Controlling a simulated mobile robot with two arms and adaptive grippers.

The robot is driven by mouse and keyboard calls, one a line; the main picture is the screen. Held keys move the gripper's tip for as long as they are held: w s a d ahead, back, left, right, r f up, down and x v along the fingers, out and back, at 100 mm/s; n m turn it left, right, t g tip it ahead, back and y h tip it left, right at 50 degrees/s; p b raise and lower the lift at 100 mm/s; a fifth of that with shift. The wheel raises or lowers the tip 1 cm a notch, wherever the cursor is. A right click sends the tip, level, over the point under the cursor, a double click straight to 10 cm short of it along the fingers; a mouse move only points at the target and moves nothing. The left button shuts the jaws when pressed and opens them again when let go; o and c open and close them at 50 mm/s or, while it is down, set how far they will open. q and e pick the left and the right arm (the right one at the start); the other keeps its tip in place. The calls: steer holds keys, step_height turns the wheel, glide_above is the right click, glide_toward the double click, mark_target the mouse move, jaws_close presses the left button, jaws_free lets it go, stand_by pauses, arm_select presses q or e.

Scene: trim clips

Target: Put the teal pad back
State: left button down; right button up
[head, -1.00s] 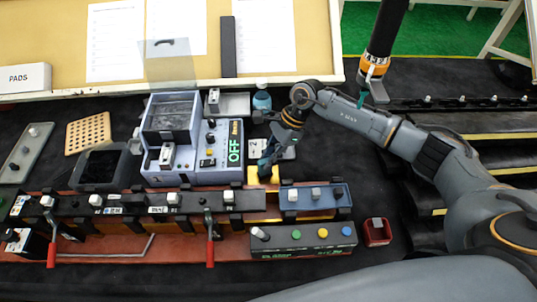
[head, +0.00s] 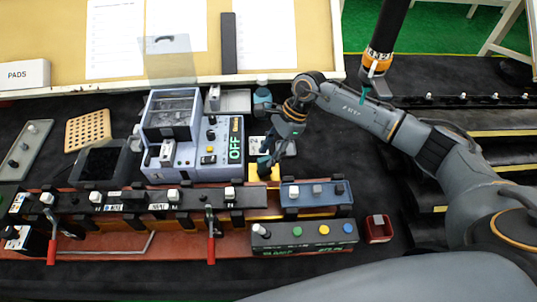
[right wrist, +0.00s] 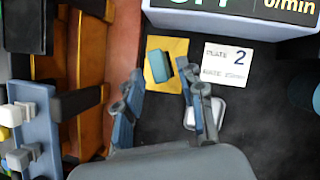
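The teal pad (right wrist: 159,66) is a small teal block on a yellow plate (right wrist: 178,48) in the right wrist view. My right gripper (right wrist: 162,72) is open, with one finger to each side near the pad. No finger visibly grips it. In the head view my right gripper (head: 264,163) points down over the yellow plate (head: 262,174), and the pad is hidden or too small to make out. My left gripper is not in view. A white box marked PADS (head: 25,75) stands at the far left.
A grey machine with an OFF display (head: 236,148) is left of the gripper. A dark clip rail (head: 185,198) with red levers lies in front, with a blue block (head: 317,194) and a button box (head: 305,236). A card marked PLATE 2 (right wrist: 228,60) is beside the plate.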

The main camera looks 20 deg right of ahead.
steer(key=b+v, duration=0.4)
steer(key=v, duration=0.6)
steer(key=shift+d+r, duration=0.25)
steer(key=shift+r, duration=0.1)
steer(key=shift+a, duration=0.1)
